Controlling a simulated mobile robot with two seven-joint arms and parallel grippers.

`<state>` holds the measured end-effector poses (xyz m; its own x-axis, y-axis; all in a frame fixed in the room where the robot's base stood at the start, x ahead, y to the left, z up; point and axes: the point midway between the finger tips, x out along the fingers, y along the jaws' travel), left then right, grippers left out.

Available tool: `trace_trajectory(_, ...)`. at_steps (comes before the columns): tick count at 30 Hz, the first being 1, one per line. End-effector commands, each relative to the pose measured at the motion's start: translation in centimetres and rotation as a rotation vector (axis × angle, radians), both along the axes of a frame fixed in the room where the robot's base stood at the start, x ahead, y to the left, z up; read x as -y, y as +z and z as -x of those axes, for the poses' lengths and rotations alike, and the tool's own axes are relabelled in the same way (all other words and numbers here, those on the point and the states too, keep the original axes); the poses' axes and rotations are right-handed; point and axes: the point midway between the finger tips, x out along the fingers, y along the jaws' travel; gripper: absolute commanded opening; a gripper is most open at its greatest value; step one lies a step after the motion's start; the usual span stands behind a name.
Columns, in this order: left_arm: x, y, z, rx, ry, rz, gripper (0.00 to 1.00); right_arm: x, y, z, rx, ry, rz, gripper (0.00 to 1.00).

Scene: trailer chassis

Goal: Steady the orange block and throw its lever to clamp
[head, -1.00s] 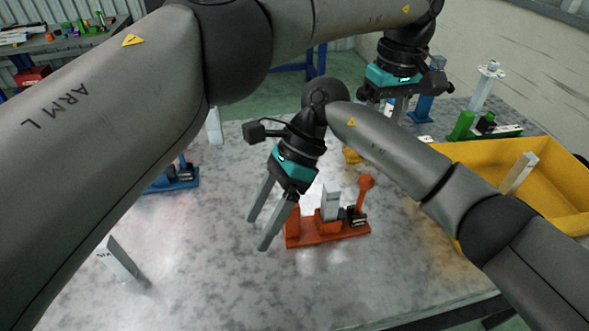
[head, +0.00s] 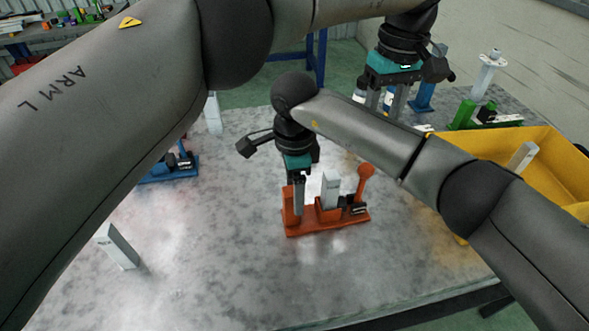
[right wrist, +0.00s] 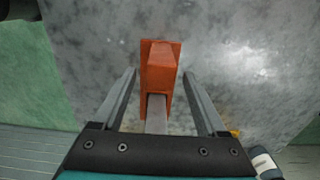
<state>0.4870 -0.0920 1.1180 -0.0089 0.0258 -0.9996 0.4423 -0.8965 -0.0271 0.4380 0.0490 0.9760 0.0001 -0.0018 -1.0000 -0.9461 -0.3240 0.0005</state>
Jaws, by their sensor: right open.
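The orange block (head: 327,222) stands on the table, with an upright post at its left end and a pale grey bar (head: 331,188) standing in its middle. Its orange lever (head: 363,184) with a round knob stands nearly upright at the right end. My right gripper (head: 298,212) points down at the left post and hides part of it. In the right wrist view the orange block (right wrist: 160,62) lies between the open, spread fingers (right wrist: 160,90), apart from both. My left gripper (head: 386,103) is at the back right, far from the block, its fingers apart.
A yellow bin (head: 485,148) stands to the right, with a green fixture (head: 485,115) behind it. A blue fixture (head: 172,168) and a pale block (head: 118,246) are on the left. The table's front middle is clear.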

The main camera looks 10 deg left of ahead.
Motion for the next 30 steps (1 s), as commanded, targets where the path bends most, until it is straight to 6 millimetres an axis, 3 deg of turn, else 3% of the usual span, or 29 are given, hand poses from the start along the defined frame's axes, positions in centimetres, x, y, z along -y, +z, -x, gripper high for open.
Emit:
trace_trajectory(3, 0.0, 0.0, 0.0, 0.0, 0.0, 0.0, 0.5, 0.0, -2.5, 0.1, -0.004, 0.0, -0.001, 0.75)
trace_trajectory(10, 0.0, 0.0, 0.0, 0.0, 0.0, 0.0, 0.5, -0.1, -5.8, 0.1, -0.003, -0.001, -0.002, 0.75)
trace_trajectory(15, 0.0, 0.0, 0.0, 0.0, 0.0, 0.0, 0.5, 0.0, -6.9, 0.0, -0.002, 0.0, -0.002, 0.75)
trace_trajectory(24, 0.0, 0.0, 0.0, 0.0, 0.0, 0.0, 0.5, 0.0, -7.0, 0.0, -0.001, 0.001, -0.002, 0.75)
trace_trajectory(30, 0.0, 0.0, 0.0, 0.0, 0.0, 0.0, 0.5, 0.0, -7.0, 0.0, -0.001, 0.0, -0.002, 0.53)
